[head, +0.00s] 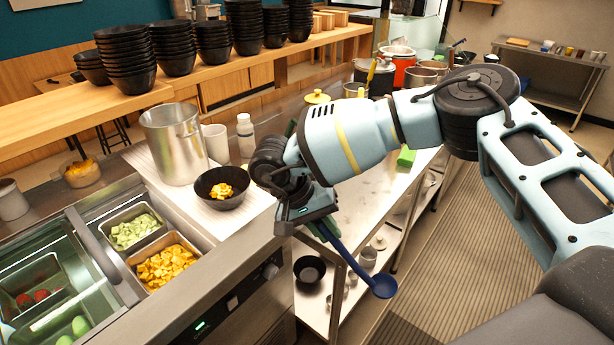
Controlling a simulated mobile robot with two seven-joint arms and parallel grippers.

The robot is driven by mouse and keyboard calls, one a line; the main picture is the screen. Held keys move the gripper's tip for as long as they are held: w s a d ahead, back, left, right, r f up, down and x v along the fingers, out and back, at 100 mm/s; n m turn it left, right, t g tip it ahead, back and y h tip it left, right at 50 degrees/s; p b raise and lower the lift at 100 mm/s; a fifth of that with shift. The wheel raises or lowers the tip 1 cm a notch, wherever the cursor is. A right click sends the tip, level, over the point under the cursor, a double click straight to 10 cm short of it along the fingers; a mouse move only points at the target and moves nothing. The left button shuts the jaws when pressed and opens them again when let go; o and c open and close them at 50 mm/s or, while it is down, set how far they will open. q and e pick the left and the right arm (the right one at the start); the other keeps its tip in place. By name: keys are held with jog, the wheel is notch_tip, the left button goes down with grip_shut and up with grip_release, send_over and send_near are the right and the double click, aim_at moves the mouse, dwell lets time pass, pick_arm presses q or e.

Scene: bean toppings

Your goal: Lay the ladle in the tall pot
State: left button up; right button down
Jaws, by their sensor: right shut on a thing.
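The tall pot (177,150) is a silver metal cylinder standing upright on the counter at the left. Its mouth faces up; its bottom inside is hidden. My right gripper (306,214) is right of the pot, beyond a black bowl. It is shut on the dark blue ladle (345,255). The ladle hangs tilted down to the right, its round head lowest, past the counter's edge and apart from the pot. The gripper and wrist hide the upper part of its handle. My left gripper is out of view.
A black bowl (209,192) with yellow food stands between pot and gripper. A white cup (215,143) and white bottle (245,135) stand right of the pot. Topping trays (136,212) lie in front. Stacks of black bowls (126,70) line the shelf behind.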

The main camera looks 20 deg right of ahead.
notch_tip(320, 180, up, 2)
jog(key=n+t, duration=0.1)
jog(key=n, duration=0.1)
jog(key=n+t, duration=0.1)
jog(key=n, duration=0.1)
jog(key=shift+w+r+n+t, duration=0.15)
jog(key=shift+n+t, duration=0.15)
jog(key=shift+n, duration=0.1)
jog(key=shift+d, duration=0.1)
